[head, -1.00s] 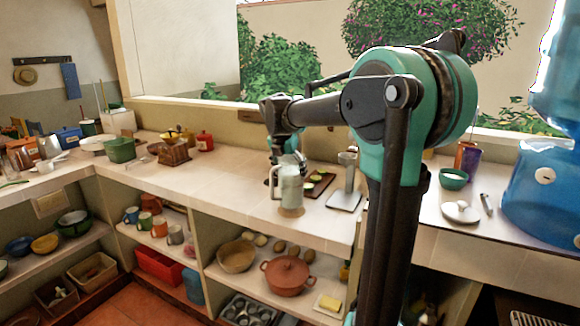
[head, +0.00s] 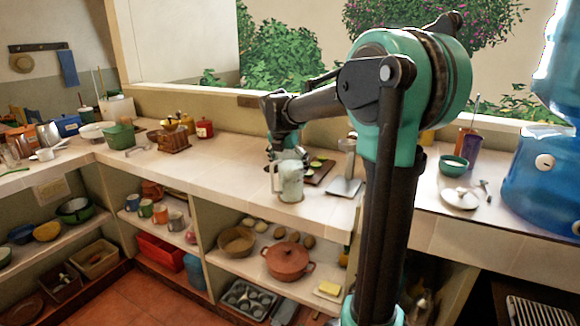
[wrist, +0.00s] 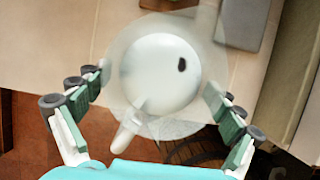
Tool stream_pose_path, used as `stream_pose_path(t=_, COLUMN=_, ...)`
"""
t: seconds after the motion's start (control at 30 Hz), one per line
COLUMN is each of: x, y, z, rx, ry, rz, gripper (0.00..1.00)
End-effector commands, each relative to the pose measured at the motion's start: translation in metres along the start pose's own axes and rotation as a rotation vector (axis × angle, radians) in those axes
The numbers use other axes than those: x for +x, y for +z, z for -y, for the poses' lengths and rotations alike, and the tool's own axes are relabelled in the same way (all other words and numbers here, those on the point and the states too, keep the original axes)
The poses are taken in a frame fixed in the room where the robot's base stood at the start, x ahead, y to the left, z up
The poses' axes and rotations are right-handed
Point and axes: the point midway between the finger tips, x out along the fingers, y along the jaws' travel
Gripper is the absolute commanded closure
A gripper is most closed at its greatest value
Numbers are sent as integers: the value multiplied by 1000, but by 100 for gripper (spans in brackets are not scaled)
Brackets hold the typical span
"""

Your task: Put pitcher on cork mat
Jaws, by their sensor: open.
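The pale grey-white pitcher (head: 291,184) stands upright near the counter's front edge, its handle to the left in the head view. The cork mat was visible under it a second ago; now the pitcher hides nearly all of it, so I cannot see exactly how its base sits there. My gripper (head: 287,157) is directly above and around the pitcher's top, pointing down. In the wrist view the pitcher (wrist: 160,72) is seen from above between the two spread fingers of my gripper (wrist: 158,95), with visible gaps on both sides.
A dark tray (head: 319,171) with green pieces lies just behind the pitcher. A grey scale-like stand (head: 345,186) is to its right. The counter (head: 225,180) left of the pitcher is clear. The front edge is close, with a red pot (head: 287,261) on the shelf below.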

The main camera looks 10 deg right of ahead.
Motion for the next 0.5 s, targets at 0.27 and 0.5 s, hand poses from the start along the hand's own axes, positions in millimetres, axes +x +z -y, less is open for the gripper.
stream_pose_path(t=0.27, x=-11, y=1, z=0, rx=-1, ry=0, rz=0, gripper=7)
stream_pose_path(t=0.5, x=-57, y=0, z=0, rx=-2, ry=1, rz=0, gripper=7)
